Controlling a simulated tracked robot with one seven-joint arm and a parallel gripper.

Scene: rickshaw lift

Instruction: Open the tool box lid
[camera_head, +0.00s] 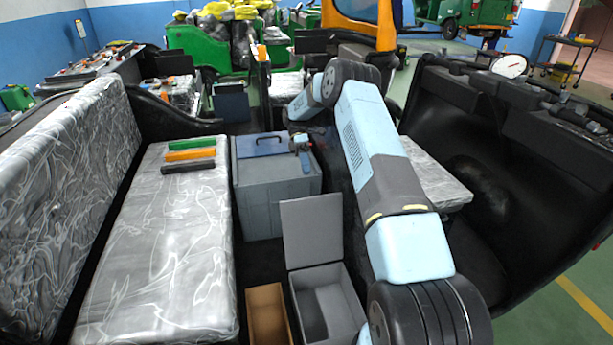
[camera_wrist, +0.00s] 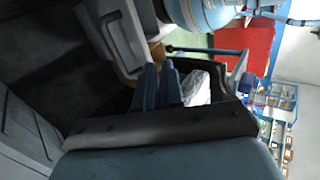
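A grey tool box (camera_head: 262,202) stands on the floor between the seats in the head view, with a blue panel (camera_head: 257,146) on its top. The top looks closed. My gripper (camera_head: 305,163) is at the top's far right part, its blue fingers pointing down. I cannot tell whether they touch the box. In the wrist view my gripper (camera_wrist: 158,80) shows two blue fingers close together, with nothing clearly between them. Whether they are fully shut is unclear.
A smaller grey box (camera_head: 345,322) in front has its lid (camera_head: 312,232) standing open, beside a brown open bin (camera_head: 267,312). Green, orange and black bars (camera_head: 190,154) lie on the left seat (camera_head: 165,245). A right seat (camera_head: 432,172) sits behind my arm.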

